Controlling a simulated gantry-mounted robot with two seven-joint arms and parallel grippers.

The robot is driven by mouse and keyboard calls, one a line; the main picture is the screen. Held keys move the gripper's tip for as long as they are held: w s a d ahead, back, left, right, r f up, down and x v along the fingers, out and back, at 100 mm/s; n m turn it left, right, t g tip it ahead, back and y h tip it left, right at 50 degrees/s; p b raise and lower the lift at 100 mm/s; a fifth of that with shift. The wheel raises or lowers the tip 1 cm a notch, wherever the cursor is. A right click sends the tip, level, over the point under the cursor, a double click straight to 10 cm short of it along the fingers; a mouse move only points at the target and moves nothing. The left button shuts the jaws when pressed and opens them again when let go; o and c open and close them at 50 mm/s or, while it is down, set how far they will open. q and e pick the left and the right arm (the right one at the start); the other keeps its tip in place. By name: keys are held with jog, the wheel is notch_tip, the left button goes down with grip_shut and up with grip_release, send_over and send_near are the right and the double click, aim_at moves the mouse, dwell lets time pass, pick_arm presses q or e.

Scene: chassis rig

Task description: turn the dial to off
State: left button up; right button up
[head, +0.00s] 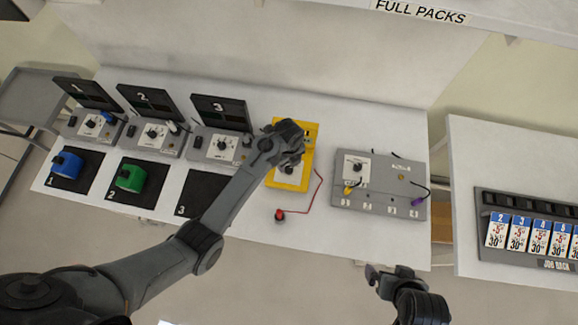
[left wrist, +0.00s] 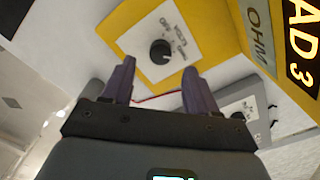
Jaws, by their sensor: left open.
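A yellow meter (head: 273,178) lies on the white bench, partly covered by my left gripper (head: 288,163). In the left wrist view the meter (left wrist: 130,25) has a white panel with a round black dial (left wrist: 161,51). Small labels surround the dial, too small to read surely; the dial's pointer direction cannot be told. My left gripper (left wrist: 157,75) is open and empty. Its two purple-grey fingers point at the panel, one to each side and below the dial in the picture, with no visible contact. My right gripper (head: 377,278) is off the bench's front edge; its jaw opening is unclear.
A red lead runs from the meter to a red-and-black probe (head: 280,215). A grey panel (head: 380,205) with its own dial stands to the right. A card rack (head: 535,257) sits far right.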

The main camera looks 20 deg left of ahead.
aim_at(289, 169)
pick_arm(q)
jog(key=shift+f, duration=2.45)
jog(key=c, duration=1)
jog(key=shift+c, duration=0.2)
